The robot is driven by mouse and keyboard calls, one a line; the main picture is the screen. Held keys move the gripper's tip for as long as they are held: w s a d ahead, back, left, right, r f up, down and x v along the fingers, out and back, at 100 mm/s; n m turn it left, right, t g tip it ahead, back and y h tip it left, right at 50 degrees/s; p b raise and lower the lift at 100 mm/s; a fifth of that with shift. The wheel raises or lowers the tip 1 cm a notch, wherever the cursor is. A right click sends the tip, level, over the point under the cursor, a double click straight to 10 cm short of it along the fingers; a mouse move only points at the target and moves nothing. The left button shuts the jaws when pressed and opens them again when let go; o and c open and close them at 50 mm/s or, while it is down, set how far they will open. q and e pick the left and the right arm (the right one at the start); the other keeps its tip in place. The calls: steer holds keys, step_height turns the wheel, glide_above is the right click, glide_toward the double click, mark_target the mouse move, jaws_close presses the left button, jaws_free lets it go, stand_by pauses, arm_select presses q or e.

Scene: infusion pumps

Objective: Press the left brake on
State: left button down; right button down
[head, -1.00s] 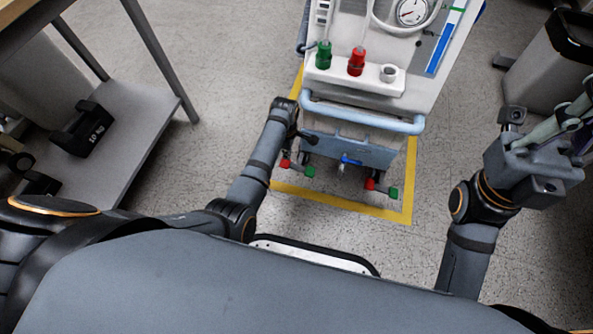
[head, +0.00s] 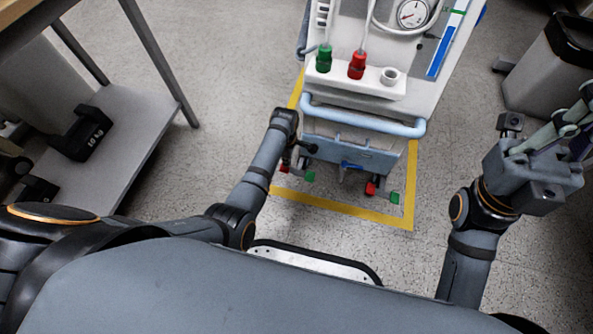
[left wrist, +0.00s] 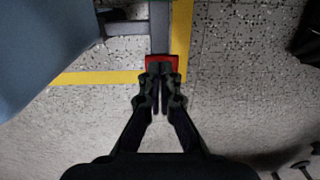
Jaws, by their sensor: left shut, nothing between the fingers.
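The pump cart (head: 355,95) stands ahead of me, with red and green pedals at its foot. The left red pedal (head: 284,169) is partly hidden by my left arm, and a green pedal (head: 310,176) sits beside it. In the left wrist view, the red pedal (left wrist: 180,62) is just beyond the fingertips of my left gripper (left wrist: 158,70). The fingers are shut and empty, overlapping the pedal's near edge; I cannot tell whether they touch it. A second red pedal (head: 370,188) and green pedal (head: 394,197) are at the right. My right gripper (head: 575,115) is held away at the right, its fingers cut off by the frame.
Yellow floor tape (head: 340,207) outlines the cart's place. A blue handle (head: 365,116) crosses the cart's front above a low blue-grey panel (head: 350,153). A table with a lower shelf (head: 115,150) stands at the left, and a grey bin (head: 548,75) at the right.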

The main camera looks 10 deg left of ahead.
arm_select(q)
steer(key=shift+f+b, duration=0.75)
steer(key=shift+f, duration=0.65)
stand_by(1.0)
steer(key=shift+r, duration=0.15)
steer(key=shift+r+p, duration=0.35)
steer(key=shift+p, duration=0.15)
step_height(320, 180, up, 3)
steer(key=p, duration=0.4)
steer(key=shift+r, duration=0.2)
step_height(320, 180, up, 3)
steer(key=p, duration=0.3)
steer(key=shift+p, duration=0.4)
steer(key=shift+f, duration=0.15)
